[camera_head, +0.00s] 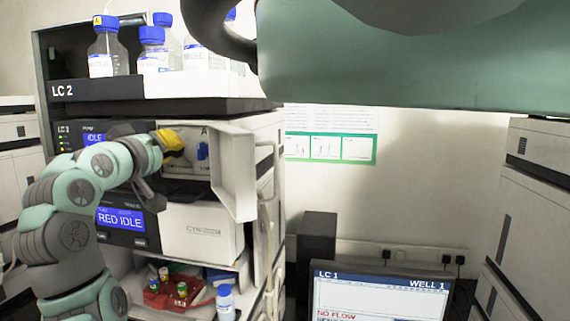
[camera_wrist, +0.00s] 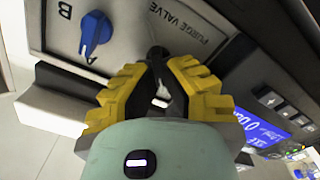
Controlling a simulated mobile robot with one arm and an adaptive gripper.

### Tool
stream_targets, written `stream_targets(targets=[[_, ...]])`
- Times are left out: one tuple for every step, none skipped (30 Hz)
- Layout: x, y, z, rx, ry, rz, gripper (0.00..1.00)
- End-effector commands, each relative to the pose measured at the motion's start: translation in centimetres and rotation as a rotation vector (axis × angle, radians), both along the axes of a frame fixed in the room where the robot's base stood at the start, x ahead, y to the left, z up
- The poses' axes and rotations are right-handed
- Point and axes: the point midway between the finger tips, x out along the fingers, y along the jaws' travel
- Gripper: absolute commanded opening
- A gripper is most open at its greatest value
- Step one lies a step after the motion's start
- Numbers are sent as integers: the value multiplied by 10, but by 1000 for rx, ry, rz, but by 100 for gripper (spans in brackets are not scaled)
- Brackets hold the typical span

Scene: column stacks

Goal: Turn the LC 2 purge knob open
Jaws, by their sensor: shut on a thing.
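The LC 2 stack's pump panel (camera_head: 183,166) is at left in the head view, behind my gripper (camera_head: 170,140). In the wrist view, my gripper (camera_wrist: 160,80) has its yellow-padded fingers closed around the dark purge knob (camera_wrist: 156,53), beside the "PURGE VALVE" lettering. Only the knob's dark top and a pale part between the fingers show; the rest is hidden by the fingers. In the head view the knob is hidden behind the gripper. A blue knob (camera_wrist: 95,33) with A and B marks sits apart from my fingers; it also shows in the head view (camera_head: 203,151).
A white door (camera_head: 234,170) stands open just right of the panel. Blue-capped bottles (camera_head: 107,46) stand on top of the stack. A red rack (camera_head: 170,292) with small vials and a white bottle (camera_head: 225,302) sit below. An LC 1 monitor (camera_head: 380,298) is at lower right.

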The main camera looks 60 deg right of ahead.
Motion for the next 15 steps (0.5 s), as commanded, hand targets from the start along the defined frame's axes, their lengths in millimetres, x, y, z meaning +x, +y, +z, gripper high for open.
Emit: stream_targets(targets=[[0,0,-3,-18,45,-4,0],[0,0,-2,-29,70,-4,0],[0,0,-2,-44,106,-5,0],[0,0,-2,-55,132,-4,0],[0,0,-2,-65,159,-4,0],[1,0,-3,-80,194,-4,0],[1,0,-3,-90,220,-3,0],[1,0,-3,-101,246,-5,0],[1,0,-3,-112,280,-4,0],[1,0,-3,-123,305,-5,0],[1,0,-3,-132,330,-4,0],[1,0,-3,-145,361,-4,0],[1,0,-3,-155,385,-4,0],[1,0,-3,-164,406,-4,0],[2,0,-4,-175,435,-4,0]])
